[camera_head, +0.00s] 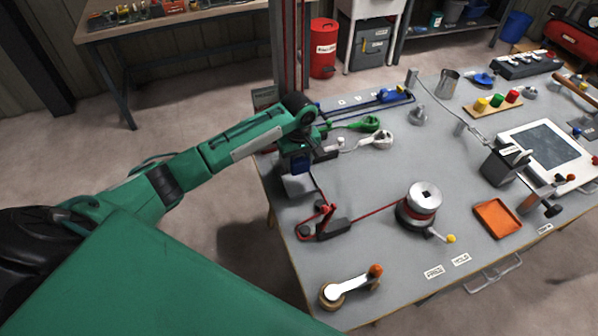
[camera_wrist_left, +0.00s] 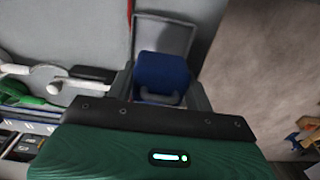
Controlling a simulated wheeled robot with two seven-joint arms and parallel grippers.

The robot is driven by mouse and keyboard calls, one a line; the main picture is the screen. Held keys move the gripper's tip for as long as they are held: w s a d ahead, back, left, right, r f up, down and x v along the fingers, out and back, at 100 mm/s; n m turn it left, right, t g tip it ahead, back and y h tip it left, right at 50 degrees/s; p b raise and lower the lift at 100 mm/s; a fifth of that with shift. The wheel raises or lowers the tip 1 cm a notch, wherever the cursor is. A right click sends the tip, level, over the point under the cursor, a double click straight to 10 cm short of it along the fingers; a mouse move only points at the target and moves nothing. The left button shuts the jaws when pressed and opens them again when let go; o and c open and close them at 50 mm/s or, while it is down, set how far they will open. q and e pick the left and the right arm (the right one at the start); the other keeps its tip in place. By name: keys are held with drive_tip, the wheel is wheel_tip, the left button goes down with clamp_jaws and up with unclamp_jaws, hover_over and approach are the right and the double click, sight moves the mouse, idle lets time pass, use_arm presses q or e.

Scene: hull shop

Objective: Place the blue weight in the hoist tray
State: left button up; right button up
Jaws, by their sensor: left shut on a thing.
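The blue weight (camera_head: 301,165) is a small dark blue block at the left edge of the grey bench. It also shows in the left wrist view (camera_wrist_left: 162,72), between the fingers. My left gripper (camera_head: 297,153) is shut on it. The hoist tray (camera_head: 298,186) is a grey square plate just below the weight in the head view; in the left wrist view the tray (camera_wrist_left: 165,32) shows beyond the weight. I cannot tell whether the weight touches the tray. My right gripper is not in view.
Green (camera_head: 369,124) and white (camera_head: 378,140) handles lie close to the gripper. A red-cord pulley block (camera_head: 322,223) and a winch drum (camera_head: 419,203) stand nearer the front. An orange tray (camera_head: 497,218) lies to the right. The bench middle is fairly clear.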

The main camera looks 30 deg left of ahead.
use_arm(q)
drive_tip(key=shift+f, duration=0.85)
drive_tip(key=shift+f+p, duration=0.45)
drive_tip(key=shift+f, duration=1.8)
